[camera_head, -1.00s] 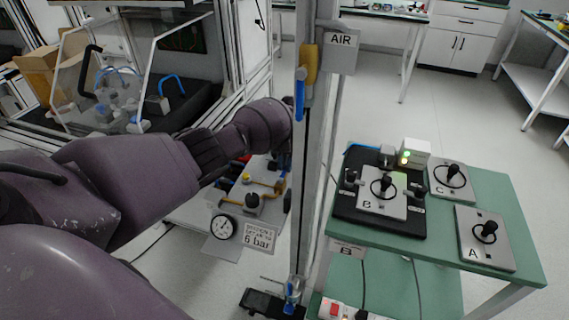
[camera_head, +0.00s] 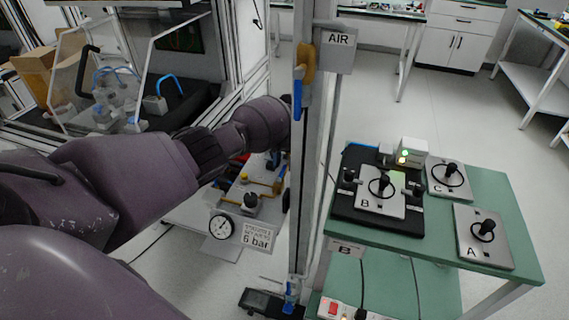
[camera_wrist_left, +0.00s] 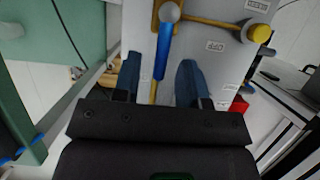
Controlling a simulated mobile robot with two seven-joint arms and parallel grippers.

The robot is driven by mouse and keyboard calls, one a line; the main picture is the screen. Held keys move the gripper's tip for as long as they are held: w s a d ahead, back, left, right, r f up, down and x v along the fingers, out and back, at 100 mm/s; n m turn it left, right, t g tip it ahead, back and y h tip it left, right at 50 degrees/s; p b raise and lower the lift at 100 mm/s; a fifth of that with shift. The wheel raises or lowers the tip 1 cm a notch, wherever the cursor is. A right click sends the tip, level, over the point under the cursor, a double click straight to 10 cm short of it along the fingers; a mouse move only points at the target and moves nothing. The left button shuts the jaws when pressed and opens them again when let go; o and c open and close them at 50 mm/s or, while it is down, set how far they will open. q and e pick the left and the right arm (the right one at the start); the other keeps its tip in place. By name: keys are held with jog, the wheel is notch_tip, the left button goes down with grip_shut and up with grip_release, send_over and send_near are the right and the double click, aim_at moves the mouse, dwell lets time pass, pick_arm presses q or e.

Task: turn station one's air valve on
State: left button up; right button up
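In the left wrist view a blue valve lever (camera_wrist_left: 162,52) hangs from a silver ball pivot on a brass pipe over a grey panel (camera_wrist_left: 214,72). A label reading OFF is beside it. My left gripper (camera_wrist_left: 159,62) is open, with one finger on each side of the lever; I cannot tell whether either touches it. In the head view my left arm reaches in from the left and its gripper is hidden at the upright post (camera_head: 325,150). The grey board with brass pipes (camera_head: 258,186) shows below the wrist. My right gripper is not in view.
An AIR sign (camera_head: 338,40) and a yellow valve with a blue handle (camera_head: 298,98) are on the post. A gauge (camera_head: 221,226) and a 6 bar label (camera_head: 257,237) hang in front. A green table (camera_head: 400,238) with plates B, C and A stands right.

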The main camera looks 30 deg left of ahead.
pick_arm(q)
jog(key=d+v, duration=0.1)
jog(key=v, duration=0.9)
jog(key=shift+a+r, duration=0.2)
jog(key=shift+a, duration=0.3)
